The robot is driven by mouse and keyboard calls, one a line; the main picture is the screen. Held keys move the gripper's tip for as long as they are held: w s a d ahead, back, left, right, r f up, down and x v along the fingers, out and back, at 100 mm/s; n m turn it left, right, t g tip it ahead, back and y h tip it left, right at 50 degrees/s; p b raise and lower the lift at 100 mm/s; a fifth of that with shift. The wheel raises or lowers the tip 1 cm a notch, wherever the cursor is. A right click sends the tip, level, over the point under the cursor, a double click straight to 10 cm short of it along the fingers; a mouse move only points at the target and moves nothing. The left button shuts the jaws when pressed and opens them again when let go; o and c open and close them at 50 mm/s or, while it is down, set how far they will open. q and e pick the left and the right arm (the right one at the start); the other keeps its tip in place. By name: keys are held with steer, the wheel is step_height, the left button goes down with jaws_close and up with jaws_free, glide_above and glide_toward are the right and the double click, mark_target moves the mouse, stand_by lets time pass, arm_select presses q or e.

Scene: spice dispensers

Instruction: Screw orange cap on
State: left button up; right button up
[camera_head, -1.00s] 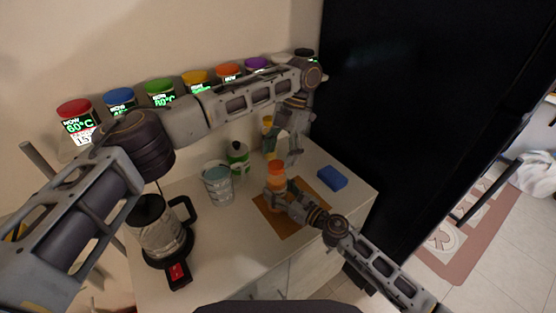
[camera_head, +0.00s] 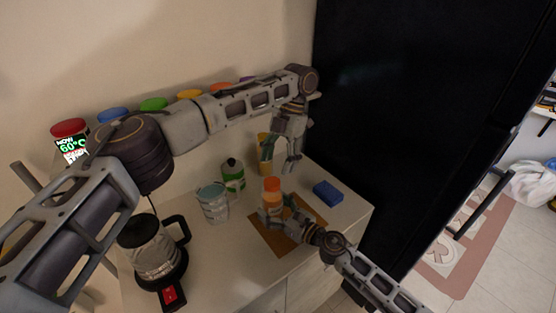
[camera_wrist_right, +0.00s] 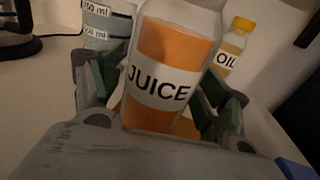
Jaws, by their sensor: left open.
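The juice bottle (camera_head: 272,200) stands over the brown mat, and the right wrist view shows its JUICE label (camera_wrist_right: 158,88). An orange cap (camera_head: 271,184) sits at its top in the head view; whether it is threaded on cannot be told. The bottle top is cut off in the right wrist view. My right gripper (camera_head: 274,213) is shut on the bottle, with a green-padded finger on each side (camera_wrist_right: 165,98). My left gripper (camera_head: 280,168) is open and empty, fingers pointing down, above and slightly behind the cap.
An oil bottle (camera_wrist_right: 233,48) stands behind the juice. A green-white bottle (camera_head: 232,176), a measuring cup (camera_head: 213,203) and a coffee pot (camera_head: 155,252) stand left. A blue block (camera_head: 328,192) lies right of the brown mat (camera_head: 266,238). Colored dispensers (camera_head: 70,140) line the wall.

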steer(key=shift+s+d, duration=0.1)
stand_by(0.4)
steer(key=shift+v, duration=5.85)
steer(key=shift+s+d, duration=0.1)
steer(key=shift+s, duration=0.05)
